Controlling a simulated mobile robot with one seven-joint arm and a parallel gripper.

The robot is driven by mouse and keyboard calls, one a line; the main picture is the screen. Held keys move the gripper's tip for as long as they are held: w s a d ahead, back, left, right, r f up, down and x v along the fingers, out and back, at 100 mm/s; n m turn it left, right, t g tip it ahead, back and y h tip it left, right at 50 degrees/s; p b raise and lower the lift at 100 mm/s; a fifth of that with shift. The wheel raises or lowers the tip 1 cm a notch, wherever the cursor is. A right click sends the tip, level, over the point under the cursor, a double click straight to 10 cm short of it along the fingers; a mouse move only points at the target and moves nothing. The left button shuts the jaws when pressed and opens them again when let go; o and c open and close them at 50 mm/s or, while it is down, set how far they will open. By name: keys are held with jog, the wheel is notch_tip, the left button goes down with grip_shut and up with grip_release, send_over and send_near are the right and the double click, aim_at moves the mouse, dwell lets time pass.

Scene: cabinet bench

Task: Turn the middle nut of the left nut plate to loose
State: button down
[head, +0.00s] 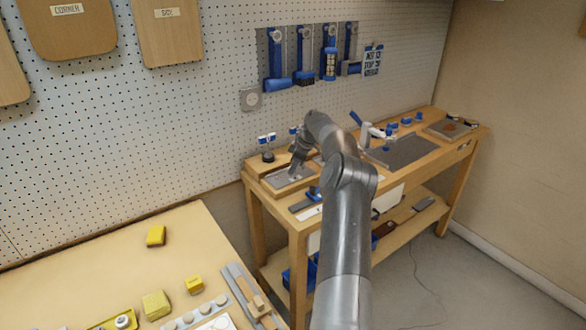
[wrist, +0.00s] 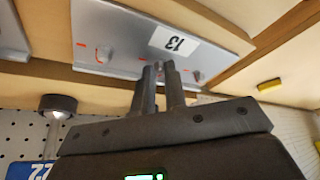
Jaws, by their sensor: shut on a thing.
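The nut plate (wrist: 125,30) is a grey metal plate with a white label reading 13, seen at a steep angle in the wrist view. Small nuts sit in a row along it, with short red marks beside them. My gripper (wrist: 160,70) has its two fingertips close together at the middle nut, shut on it. The nut is mostly hidden between the fingertips. One nut (wrist: 102,54) shows to the left of the fingers and another (wrist: 197,75) to the right. In the head view my gripper (head: 293,174) reaches down onto the plate (head: 283,181) at the bench's left end.
Another grey plate (wrist: 10,38) lies to the left in the wrist view. A black round knob (wrist: 58,105) and a blue label stand near my gripper. In the head view, blue-handled tools (head: 275,65) hang on the pegboard behind the bench, and a grey panel (head: 405,150) lies further right.

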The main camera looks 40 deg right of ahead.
jog(key=shift+n, duration=0.7)
jog(key=shift+g, duration=0.3)
jog(key=c, duration=1.5)
grip_release()
jog(key=shift+o, duration=0.2)
jog(key=shift+d+r, duration=0.1)
jog(key=v, duration=1)
jog(key=shift+d+r, duration=0.15)
jog(key=shift+d, duration=0.1)
